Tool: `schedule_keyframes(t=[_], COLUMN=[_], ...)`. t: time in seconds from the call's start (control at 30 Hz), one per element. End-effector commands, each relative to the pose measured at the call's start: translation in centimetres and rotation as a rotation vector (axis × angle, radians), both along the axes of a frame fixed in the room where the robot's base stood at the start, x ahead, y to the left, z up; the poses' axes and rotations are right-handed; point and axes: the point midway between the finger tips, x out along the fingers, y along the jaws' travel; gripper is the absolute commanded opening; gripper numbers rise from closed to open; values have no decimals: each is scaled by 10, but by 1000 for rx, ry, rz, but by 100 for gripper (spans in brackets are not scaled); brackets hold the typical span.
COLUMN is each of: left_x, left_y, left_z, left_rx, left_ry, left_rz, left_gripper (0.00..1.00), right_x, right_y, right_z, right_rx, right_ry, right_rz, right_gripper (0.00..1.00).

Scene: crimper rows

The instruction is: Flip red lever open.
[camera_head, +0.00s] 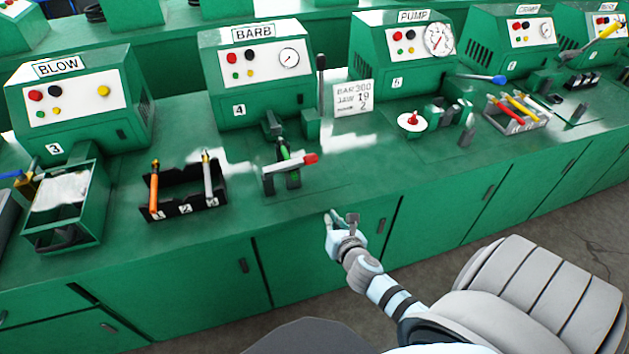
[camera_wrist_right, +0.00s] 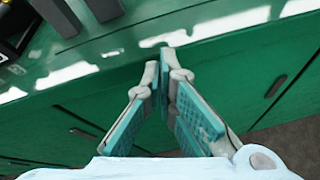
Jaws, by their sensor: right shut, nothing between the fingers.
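The red lever (camera_head: 304,161) is a short red-tipped handle on a small clamp-like fixture (camera_head: 284,172) in front of the BARB machine. It lies nearly level, with its red end toward the right. My right gripper (camera_head: 342,216) is in front of the bench edge, below and to the right of the lever, and does not touch it. In the right wrist view its fingers (camera_wrist_right: 164,68) meet at the tips with nothing between them. The lever cannot be made out in that view. My left gripper is in neither view.
The BARB machine (camera_head: 254,75) stands behind the fixture. A black rack (camera_head: 181,208) with orange and grey tools is to the left. A white sign (camera_head: 353,98) and a white disc with a red knob (camera_head: 412,123) are to the right. Bench top right of the lever is clear.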

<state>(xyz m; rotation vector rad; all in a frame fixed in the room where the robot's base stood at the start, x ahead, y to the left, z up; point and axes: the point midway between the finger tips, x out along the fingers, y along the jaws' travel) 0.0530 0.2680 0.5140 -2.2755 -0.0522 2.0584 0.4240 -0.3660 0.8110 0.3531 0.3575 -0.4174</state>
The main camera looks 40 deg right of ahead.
Motion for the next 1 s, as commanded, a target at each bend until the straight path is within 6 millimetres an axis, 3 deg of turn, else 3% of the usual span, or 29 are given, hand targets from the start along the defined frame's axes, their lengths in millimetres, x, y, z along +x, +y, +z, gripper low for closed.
schedule_keyframes(t=[0.1, 0.2, 0.57, 1.0], left_x=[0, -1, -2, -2], left_y=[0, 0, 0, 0], left_z=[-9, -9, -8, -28], left_rx=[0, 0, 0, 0], left_ry=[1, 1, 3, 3], left_rz=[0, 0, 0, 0], left_gripper=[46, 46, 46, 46], right_x=[21, 26, 30, 98], right_y=[-1, 0, -1, -27], right_z=[53, 71, 71, 53], right_rx=[-294, -393, -398, -395], right_ry=[-43, -51, -51, -51], right_rz=[101, 127, 128, 129], right_gripper=[0, 0, 0, 0])
